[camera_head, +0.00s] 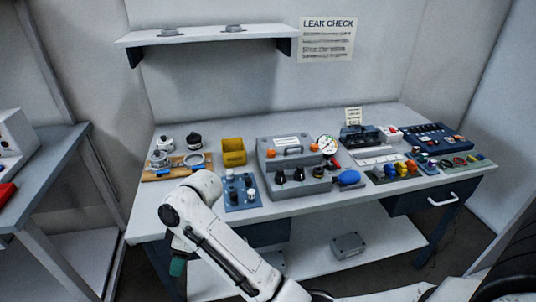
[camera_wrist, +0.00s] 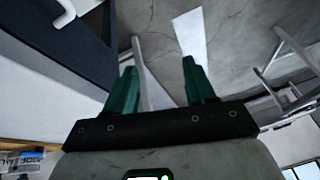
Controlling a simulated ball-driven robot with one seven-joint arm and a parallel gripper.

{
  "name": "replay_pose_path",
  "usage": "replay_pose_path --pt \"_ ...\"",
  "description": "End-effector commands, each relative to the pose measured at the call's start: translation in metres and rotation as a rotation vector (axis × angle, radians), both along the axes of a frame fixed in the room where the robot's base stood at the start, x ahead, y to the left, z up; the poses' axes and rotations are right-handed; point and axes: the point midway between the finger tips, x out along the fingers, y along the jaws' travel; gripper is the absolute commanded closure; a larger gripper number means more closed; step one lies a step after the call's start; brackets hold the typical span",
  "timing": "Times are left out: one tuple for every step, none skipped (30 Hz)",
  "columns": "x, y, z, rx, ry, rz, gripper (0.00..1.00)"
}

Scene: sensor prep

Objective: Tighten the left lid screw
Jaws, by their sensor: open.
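A grey case (camera_head: 288,165) with a handle and a white label on its lid stands in the middle of the workbench. An orange knob (camera_head: 271,153) is at the left of the lid and another orange knob (camera_head: 314,147) at the right. Which parts are the lid screws is too small to tell for certain. My gripper (camera_head: 177,268) hangs low at the bench's front left, well away from the case. Its green fingers (camera_wrist: 158,68) are apart with nothing between them in the wrist view. The case is not visible in the wrist view.
A side table (camera_head: 50,150) stands at left.

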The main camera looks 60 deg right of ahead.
Motion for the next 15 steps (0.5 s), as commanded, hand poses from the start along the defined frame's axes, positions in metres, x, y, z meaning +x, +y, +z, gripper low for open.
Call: replay_pose_path --pt "0.016 -0.020 0.008 -0.020 -0.015 0.026 0.45" --pt "0.023 -0.029 0.014 -0.030 -0.020 0.047 0.45" --pt "0.032 -0.043 0.021 -0.043 -0.025 0.073 0.45" --pt "0.038 -0.054 0.027 -0.055 -0.028 0.091 0.45" --pt "0.043 -0.065 0.033 -0.067 -0.028 0.109 0.45" --pt "0.049 -0.081 0.041 -0.085 -0.029 0.132 0.45" --pt "0.052 -0.093 0.047 -0.098 -0.028 0.148 0.45" --pt "0.055 -0.106 0.053 -0.112 -0.024 0.162 0.45" --pt "0.058 -0.124 0.062 -0.132 -0.018 0.180 0.45" --pt "0.058 -0.138 0.068 -0.146 -0.013 0.192 0.45" --pt "0.059 -0.152 0.075 -0.160 -0.007 0.204 0.45" --pt "0.058 -0.172 0.084 -0.180 0.004 0.217 0.45" --pt "0.056 -0.187 0.090 -0.195 0.014 0.225 0.45" --pt "0.054 -0.203 0.097 -0.210 0.024 0.232 0.45" --pt "0.049 -0.223 0.107 -0.228 0.040 0.240 0.45"
